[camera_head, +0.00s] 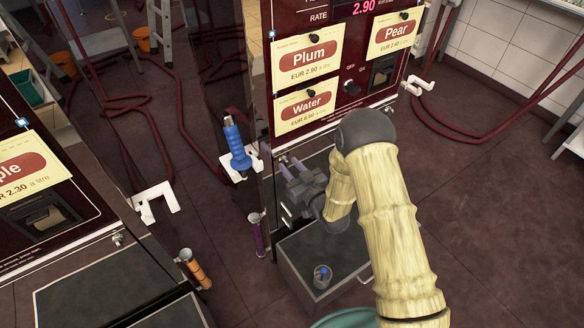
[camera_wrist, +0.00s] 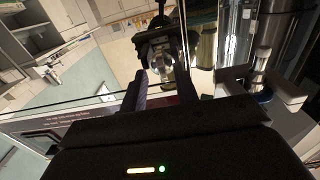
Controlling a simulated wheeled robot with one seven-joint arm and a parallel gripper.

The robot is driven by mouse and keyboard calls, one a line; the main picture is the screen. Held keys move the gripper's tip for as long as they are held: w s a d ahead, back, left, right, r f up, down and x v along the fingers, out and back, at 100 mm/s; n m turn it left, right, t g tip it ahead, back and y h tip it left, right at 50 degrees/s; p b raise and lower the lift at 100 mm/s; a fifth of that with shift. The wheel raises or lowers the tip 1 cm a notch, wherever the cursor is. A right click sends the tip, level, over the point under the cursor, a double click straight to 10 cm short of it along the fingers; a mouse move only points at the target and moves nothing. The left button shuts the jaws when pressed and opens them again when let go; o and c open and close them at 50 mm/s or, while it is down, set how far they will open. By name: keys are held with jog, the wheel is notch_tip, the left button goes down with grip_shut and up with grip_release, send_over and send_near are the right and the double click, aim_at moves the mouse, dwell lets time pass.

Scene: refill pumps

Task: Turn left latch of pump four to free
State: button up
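The pump (camera_head: 258,60) with the Plum, Pear and Water cards stands at the centre of the head view; I cannot read a pump number on it. My gripper (camera_head: 289,167) is at its lower left front corner, below the Water card. Its two fingers stand apart and point at the pump. The left latch is not clear in the head view, where my gripper covers that corner. In the wrist view, a small shiny metal piece, perhaps the latch (camera_wrist: 162,66), shows between the fingers of my gripper (camera_wrist: 163,82). I cannot tell whether the fingers touch it.
A blue nozzle (camera_head: 237,145) sits in a white holder (camera_head: 240,168) left of my gripper. An open drawer-like bay (camera_head: 300,262) with a small jar (camera_head: 322,277) lies below. Another pump (camera_head: 60,215) stands at left. Red hoses (camera_head: 480,135) lie on the floor.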

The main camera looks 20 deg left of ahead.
jog(key=shift+a, duration=0.1)
jog(key=shift+s+a, duration=0.15)
grip_shut()
jog(key=shift+m, duration=0.4)
jog(key=m, duration=0.5)
jog(key=m+b, duration=0.1)
jog(key=m, duration=1.1)
jog(key=shift+w+d+f+b, duration=0.15)
jog(key=shift+w+d+b, duration=0.1)
jog(key=shift+b, duration=0.15)
